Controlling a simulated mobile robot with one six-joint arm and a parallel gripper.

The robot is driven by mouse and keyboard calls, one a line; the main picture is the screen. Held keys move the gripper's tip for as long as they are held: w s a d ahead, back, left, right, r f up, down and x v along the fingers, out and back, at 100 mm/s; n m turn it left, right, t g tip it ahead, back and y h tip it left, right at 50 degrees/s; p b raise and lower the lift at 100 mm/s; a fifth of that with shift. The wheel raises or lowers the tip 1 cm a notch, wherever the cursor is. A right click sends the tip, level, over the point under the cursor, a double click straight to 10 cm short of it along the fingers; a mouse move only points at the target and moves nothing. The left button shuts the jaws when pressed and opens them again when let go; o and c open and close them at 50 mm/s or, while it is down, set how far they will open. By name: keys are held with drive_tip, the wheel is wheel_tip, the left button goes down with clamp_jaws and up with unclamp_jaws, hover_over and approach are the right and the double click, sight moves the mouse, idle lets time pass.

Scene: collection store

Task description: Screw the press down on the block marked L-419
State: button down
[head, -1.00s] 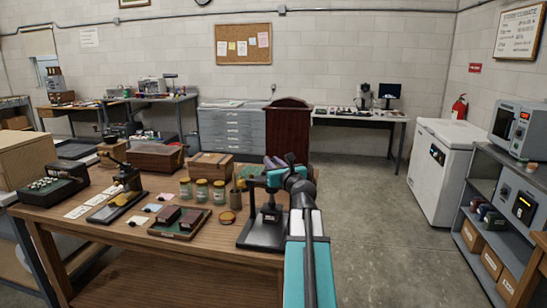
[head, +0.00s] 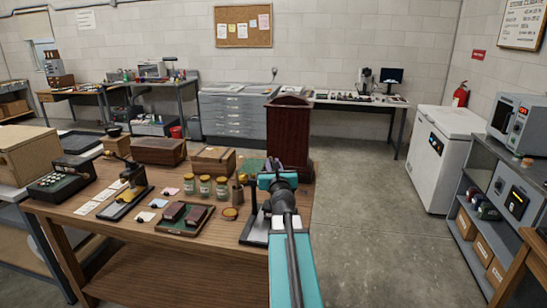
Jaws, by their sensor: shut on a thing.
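The dark press (head: 256,231) stands at the right end of the wooden worktable, mostly behind my arm. My gripper (head: 268,178) is at the top of the press, shut on its screw handle as far as I can tell; the jaws are small and partly hidden by my wrist. The press plate and anything under it are hidden now. No marking L-419 is legible.
Several lidded jars (head: 205,186), a dark cup (head: 238,195) and a round amber dish (head: 230,213) stand close left of the press. Wooden boxes (head: 213,160) sit at the table's back. A tall red-brown cabinet (head: 288,135) stands behind. Floor at right is clear.

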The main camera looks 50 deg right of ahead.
drive_tip(key=shift+w+a+r+m+g+h+p, duration=0.15)
drive_tip(key=shift+m+g+h+p, duration=0.45)
drive_tip(key=shift+p, duration=1.55)
drive_tip(key=shift+w+d+r+m+g+h+p, duration=0.15)
drive_tip(key=shift+m+g+h+p, duration=0.4)
drive_tip(key=shift+p, duration=1.55)
drive_tip(key=m+g+h+p, duration=0.2)
drive_tip(key=g+p, duration=0.1)
drive_tip(key=p, duration=0.1)
drive_tip(key=shift+a, duration=0.1)
drive_tip(key=shift+w+m+g+p, duration=0.1)
drive_tip(key=shift+m+g+p, duration=0.15)
drive_tip(key=shift+p, duration=0.1)
drive_tip(key=shift+w+f+m+g+h, duration=0.1)
drive_tip(key=shift+m+g+h, duration=0.45)
drive_tip(key=shift+g, duration=0.4)
drive_tip(key=shift+w+f+m+g+h, duration=0.1)
drive_tip(key=shift+m+g+h, duration=0.2)
drive_tip(key=shift+m+g, duration=0.55)
drive_tip(key=shift+m+g+h, duration=0.3)
drive_tip(key=shift+m+g, duration=0.7)
drive_tip(key=shift+g, duration=0.7)
drive_tip(key=shift+s+a+g, duration=0.1)
drive_tip(key=shift+g, duration=0.3)
drive_tip(key=shift+f, duration=0.1)
drive_tip(key=c, duration=1.8)
unclamp_jaws()
